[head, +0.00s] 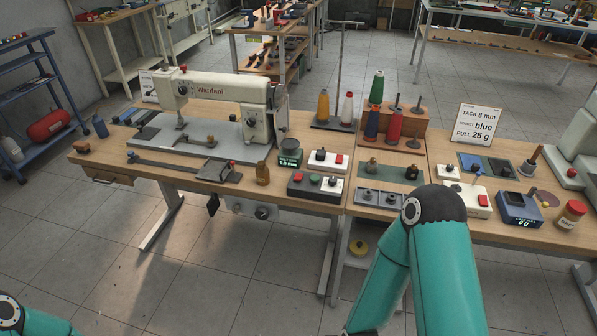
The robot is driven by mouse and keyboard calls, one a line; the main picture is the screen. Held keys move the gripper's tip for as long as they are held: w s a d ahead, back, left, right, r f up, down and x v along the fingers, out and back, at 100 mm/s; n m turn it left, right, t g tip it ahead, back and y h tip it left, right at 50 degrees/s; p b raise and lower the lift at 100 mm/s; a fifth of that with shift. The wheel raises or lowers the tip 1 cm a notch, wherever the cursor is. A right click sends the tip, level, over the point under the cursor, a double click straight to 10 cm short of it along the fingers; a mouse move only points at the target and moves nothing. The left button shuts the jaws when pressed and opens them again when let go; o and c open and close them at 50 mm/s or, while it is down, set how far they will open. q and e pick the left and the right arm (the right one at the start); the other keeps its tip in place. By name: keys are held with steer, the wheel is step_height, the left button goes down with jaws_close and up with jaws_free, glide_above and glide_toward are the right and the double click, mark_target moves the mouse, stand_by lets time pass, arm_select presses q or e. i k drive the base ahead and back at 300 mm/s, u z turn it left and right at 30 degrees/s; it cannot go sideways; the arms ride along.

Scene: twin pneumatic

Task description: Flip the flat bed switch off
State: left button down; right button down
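The flat bed sewing machine (222,100) is cream-coloured and stands on a grey bed plate on the left part of the wooden table. Several boxes with buttons lie to its right: a dark box (303,193) with a red and a green button and a white section, and a white box (341,162) with a dark block and a red button behind it. A small black box (213,205) hangs under the table edge. I cannot tell from labels which is the flat bed switch, or its position. Neither gripper shows; only parts of my arms are in view.
Thread cones (376,88) stand on a wooden block behind the boxes. A sign (476,124), a blue digital scale (520,210) and a red-capped jar (571,213) are at the right. A brown bottle (262,173) stands near the front edge. Floor in front of the table's left part is clear.

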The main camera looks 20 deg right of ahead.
mark_target(298, 177)
steer(key=i, duration=0.9)
